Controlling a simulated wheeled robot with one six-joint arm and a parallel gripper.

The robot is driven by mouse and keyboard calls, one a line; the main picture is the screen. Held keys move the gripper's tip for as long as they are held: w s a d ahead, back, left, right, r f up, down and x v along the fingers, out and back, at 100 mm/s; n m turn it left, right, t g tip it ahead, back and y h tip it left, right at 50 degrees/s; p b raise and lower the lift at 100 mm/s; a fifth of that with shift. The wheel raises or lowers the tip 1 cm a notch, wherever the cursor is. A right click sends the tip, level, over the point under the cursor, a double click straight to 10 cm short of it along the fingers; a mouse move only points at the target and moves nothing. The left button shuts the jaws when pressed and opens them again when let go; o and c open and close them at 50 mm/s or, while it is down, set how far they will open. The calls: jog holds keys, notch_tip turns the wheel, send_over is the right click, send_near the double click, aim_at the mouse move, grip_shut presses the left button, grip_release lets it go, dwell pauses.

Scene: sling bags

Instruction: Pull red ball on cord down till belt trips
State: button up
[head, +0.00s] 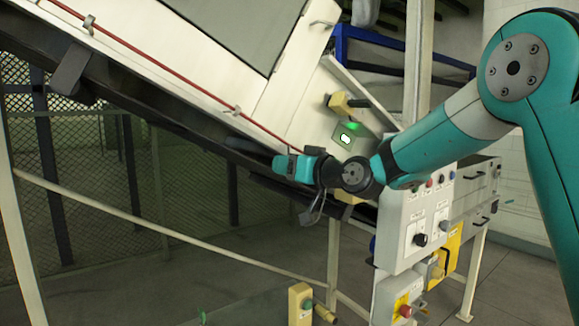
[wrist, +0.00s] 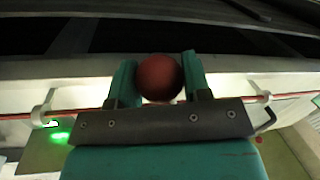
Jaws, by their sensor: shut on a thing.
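The red ball (wrist: 160,76) sits between the two teal fingers of my gripper (wrist: 159,68) in the wrist view, and my gripper is shut on it. In the head view my gripper (head: 284,165) is beside the lower edge of the sloping conveyor, and the ball is hidden there. The red cord (head: 165,55) runs down along the conveyor's cream side frame towards my gripper. In the wrist view the cord (wrist: 80,113) shows on both sides of my gripper, passing through guides. The conveyor's dark belt edge (head: 140,120) slopes down to the right.
A green lamp (head: 346,138) is lit on the conveyor frame, near a cream bracket with a dark rod (head: 348,104). A grey control box (head: 415,225) stands right of my gripper under my arm. A diagonal rail (head: 150,220) crosses below, before a mesh fence.

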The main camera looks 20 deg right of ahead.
notch_tip(320, 180, down, 4)
jog(key=b, duration=0.3)
jog(key=shift+r+b, duration=0.1)
jog(key=shift+b, duration=0.2)
jog(key=o, duration=1.3)
jog(key=shift+s+d, duration=0.1)
jog(key=shift+s, duration=0.05)
jog(key=b+v, duration=0.7)
jog(key=v, duration=1)
jog(key=shift+r, duration=0.1)
